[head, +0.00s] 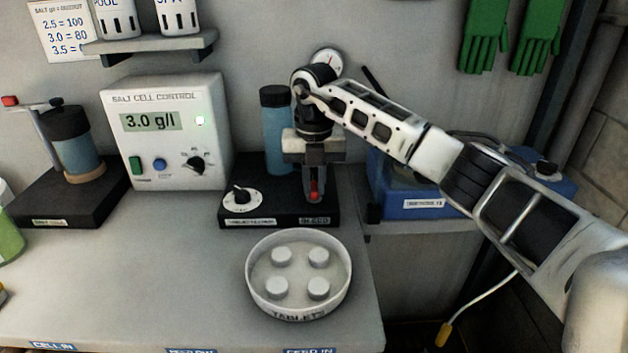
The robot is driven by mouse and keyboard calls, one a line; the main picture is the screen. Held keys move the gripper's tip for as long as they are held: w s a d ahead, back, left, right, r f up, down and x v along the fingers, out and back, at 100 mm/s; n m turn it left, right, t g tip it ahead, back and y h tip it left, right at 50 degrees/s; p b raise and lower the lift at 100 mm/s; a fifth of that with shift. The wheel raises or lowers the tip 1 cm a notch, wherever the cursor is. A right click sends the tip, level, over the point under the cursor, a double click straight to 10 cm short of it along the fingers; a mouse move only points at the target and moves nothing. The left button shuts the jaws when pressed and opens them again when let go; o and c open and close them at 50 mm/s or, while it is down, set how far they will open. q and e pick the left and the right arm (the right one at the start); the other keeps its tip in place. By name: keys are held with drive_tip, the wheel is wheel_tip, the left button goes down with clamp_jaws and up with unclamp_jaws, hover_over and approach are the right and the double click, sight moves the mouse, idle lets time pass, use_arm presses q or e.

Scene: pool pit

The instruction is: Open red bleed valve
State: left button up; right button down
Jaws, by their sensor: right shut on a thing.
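The red bleed valve (314,193) is on a black base (280,219), just above its label that seems to read BLEED. Only a small red part of the valve shows between the fingers. My right gripper (314,190) points down over the base and is shut on the red valve. The fingers hide most of the valve, so I cannot tell how far it is turned. A blue cylinder (276,130) and a white dial with a black knob (241,198) are on the same base, left of the gripper. My left gripper is not in view.
A round dish labelled TABLETS (299,312) holds several white tablets in front of the base. The salt cell control box (168,93) reads 3.0 g/l. A blue case (410,206) stands on the right, below my right arm. The front left counter is largely clear.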

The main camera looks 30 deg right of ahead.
drive_tip(key=n+p, duration=0.1)
drive_tip(key=n, duration=0.2)
drive_tip(key=shift+d+r+n, duration=0.1)
drive_tip(key=shift+d+n, duration=0.05)
drive_tip(key=shift+n, duration=0.25)
drive_tip(key=n, duration=0.5)
drive_tip(key=shift+d, duration=0.1)
drive_tip(key=n, duration=0.5)
drive_tip(key=shift+w+d, duration=0.1)
drive_tip(key=shift+w+n, duration=0.1)
drive_tip(key=shift+n, duration=1.8)
drive_tip(key=c, duration=1.4)
unclamp_jaws()
